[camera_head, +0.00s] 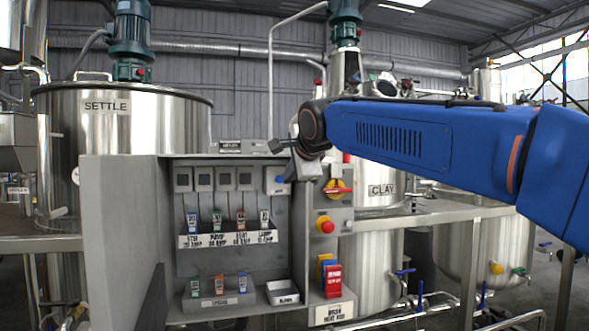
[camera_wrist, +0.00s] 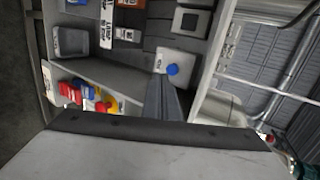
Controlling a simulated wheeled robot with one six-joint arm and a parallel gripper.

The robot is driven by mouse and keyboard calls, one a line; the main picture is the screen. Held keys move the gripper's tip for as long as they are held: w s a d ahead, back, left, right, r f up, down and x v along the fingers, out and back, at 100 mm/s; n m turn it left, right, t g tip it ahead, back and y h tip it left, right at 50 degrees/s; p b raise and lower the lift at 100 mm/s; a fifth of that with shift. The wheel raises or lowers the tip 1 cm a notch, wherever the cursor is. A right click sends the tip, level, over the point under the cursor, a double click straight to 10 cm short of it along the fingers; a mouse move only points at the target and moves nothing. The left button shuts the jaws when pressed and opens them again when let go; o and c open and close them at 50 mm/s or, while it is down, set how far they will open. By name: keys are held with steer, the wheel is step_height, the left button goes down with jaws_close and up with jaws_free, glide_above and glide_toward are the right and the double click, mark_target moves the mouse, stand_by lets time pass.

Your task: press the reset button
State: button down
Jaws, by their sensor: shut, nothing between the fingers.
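The blue round button (camera_head: 279,179) sits on a light grey box at the right end of the upper row of the grey panel. It also shows in the wrist view (camera_wrist: 172,70) on its pale box. I take it for the reset button; its label is too small to read. My gripper (camera_head: 280,146) is in front of the panel's top right, above the button in the head view. In the wrist view my shut fingers (camera_wrist: 161,82) point at the box, their tips beside the button. Nothing is between them. Contact cannot be told.
A yellow and red rotary switch (camera_head: 338,187) and a red push button (camera_head: 326,225) are on the column to the right. Several fuses stand in a labelled rack (camera_head: 228,240). A small white tray (camera_head: 283,293) is below. Steel tanks (camera_head: 125,150) stand behind.

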mark_target(281, 183)
steer(key=w, duration=0.1)
steer(key=w+a, duration=0.1)
steer(key=w, duration=0.1)
steer(key=shift+w+a+f, duration=0.1)
steer(key=shift+f, duration=0.1)
steer(key=shift+w+a, duration=0.2)
steer(key=shift+w, duration=0.4)
steer(key=shift+w+r, duration=0.1)
